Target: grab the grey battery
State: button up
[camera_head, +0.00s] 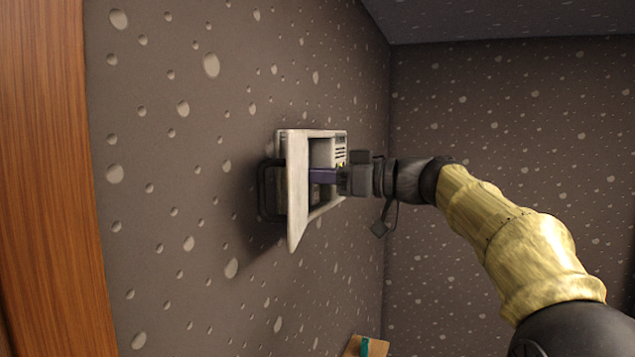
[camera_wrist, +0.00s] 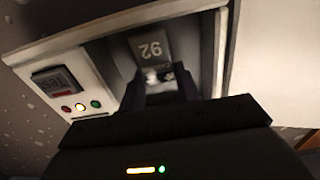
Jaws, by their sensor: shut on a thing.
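A grey block marked "92", which I take as the grey battery (camera_wrist: 152,46), sits inside the recess of a pale wall-mounted box (camera_wrist: 90,57). In the wrist view my gripper (camera_wrist: 158,78) reaches into the recess, its dark fingers shut on the near end of the battery. In the head view my gripper (camera_head: 322,176) enters the same box (camera_head: 293,190) from the right. The battery cannot be made out there, hidden by the box and fingers.
The box has a small display (camera_wrist: 60,82) and several lights on its panel. Its walls stand close around my fingers. A pale panel (camera_wrist: 275,50) stands to the right. Wood trim (camera_head: 45,180) is at far left. A small wooden object (camera_head: 365,346) shows below.

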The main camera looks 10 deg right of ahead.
jog(key=shift+r+b, duration=0.35)
jog(key=shift+r, duration=0.95)
jog(key=b+v, duration=0.5)
jog(key=v, duration=1.3)
jog(key=shift+r+b, duration=0.2)
jog(key=shift+b, duration=0.15)
